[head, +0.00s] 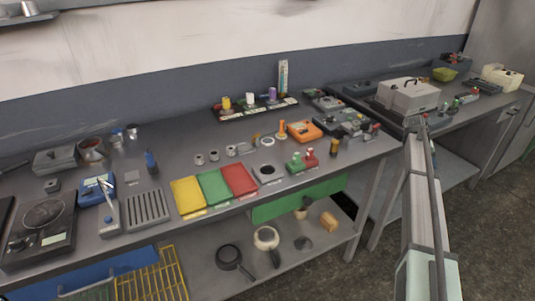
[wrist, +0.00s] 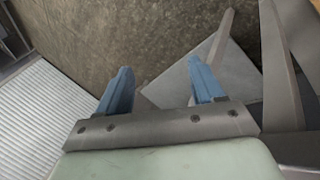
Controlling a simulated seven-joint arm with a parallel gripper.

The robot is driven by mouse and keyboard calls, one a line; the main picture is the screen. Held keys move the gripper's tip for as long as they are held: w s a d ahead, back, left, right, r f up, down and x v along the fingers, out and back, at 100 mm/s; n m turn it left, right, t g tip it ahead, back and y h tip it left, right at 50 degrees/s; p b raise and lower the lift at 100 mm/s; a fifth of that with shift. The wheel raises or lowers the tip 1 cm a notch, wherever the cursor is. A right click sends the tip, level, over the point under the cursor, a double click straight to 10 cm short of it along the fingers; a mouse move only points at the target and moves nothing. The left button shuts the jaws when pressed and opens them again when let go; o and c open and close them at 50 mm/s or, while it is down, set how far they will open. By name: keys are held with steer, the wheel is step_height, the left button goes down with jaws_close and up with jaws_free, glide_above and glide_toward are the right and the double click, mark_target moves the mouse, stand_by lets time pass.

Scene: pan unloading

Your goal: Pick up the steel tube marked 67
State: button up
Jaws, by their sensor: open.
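Several small grey metal rings or short tubes stand in a row on the bench behind the coloured trays in the head view: a left one (head: 199,159), a middle one (head: 214,156) and a right one (head: 231,151). Their markings are too small to read, so I cannot tell which is marked 67. My gripper (wrist: 160,80) shows in the wrist view with its two blue fingers apart and nothing between them. It points at the floor and a grey panel, away from the rings. In the head view my arm reaches up the right side, well right of the rings.
Yellow (head: 188,197), green (head: 213,187) and red (head: 239,180) trays lie on the bench (head: 150,220) in front of the rings. An orange device (head: 304,131) and a red-and-green block pair (head: 301,161) stand to their right. A lower shelf holds a dark pan (head: 229,257).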

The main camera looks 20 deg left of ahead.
steer(key=w+a+r, duration=0.3)
steer(key=a+r, duration=0.2)
steer(key=r, duration=0.2)
steer(key=s+a+r+n+t, duration=0.15)
steer(key=a+r, duration=0.45)
steer(key=a, duration=0.6)
steer(key=s+a+r+n+t, duration=0.1)
steer(key=a+r+n, duration=0.35)
steer(key=a, duration=0.75)
step_height(320, 180, up, 2)
steer(key=n+g+y, duration=0.4)
steer(key=n+y, duration=0.2)
steer(key=n, duration=0.7)
glide_above(214, 156)
steer(key=a, duration=0.1)
steer(key=f, duration=0.7)
steer(key=shift+w+f, duration=0.3)
steer(key=shift+w, duration=0.05)
steer(key=shift+w+f, duration=0.2)
steer(key=shift+f, duration=1.25)
steer(key=shift+w+f, duration=0.2)
steer(key=shift+f, duration=1.2)
